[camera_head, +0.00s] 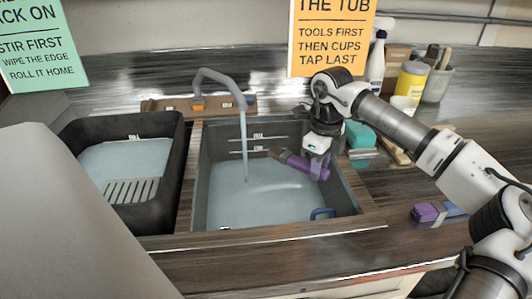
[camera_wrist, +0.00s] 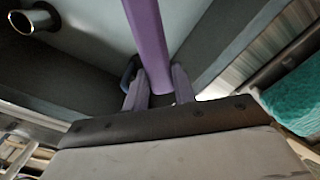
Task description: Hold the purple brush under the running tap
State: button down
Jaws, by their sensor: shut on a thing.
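My gripper (camera_head: 318,163) is shut on the purple brush (camera_head: 296,162), near the right end of its handle. The brush is over the right part of the grey tub (camera_head: 358,190), its brown head pointing left toward the stream. The wrist view shows the purple handle (camera_wrist: 148,40) between my two fingers (camera_wrist: 159,88). The grey tap (camera_head: 222,77) arches over the tub, and a thin water stream (camera_head: 243,140) falls from it into the water. In the head view the brush head is right of the stream, with a gap between them.
A black tray (camera_head: 160,215) with water and a slotted grate is left of the tub. A blue loop-shaped thing (camera_head: 322,213) shows at the tub's front right. A teal block (camera_head: 360,134), bottles and a tool pot (camera_head: 437,84) stand right. A purple-blue item (camera_head: 428,212) lies on the counter.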

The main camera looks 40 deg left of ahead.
jog(key=shift+w+d+r+p, duration=0.1)
jog(key=shift+d+r+p, duration=0.25)
jog(key=shift+d+r, duration=0.6)
jog(key=shift+d+r+p, duration=0.3)
jog(key=shift+d+r, duration=0.4)
jog(key=shift+d, duration=0.35)
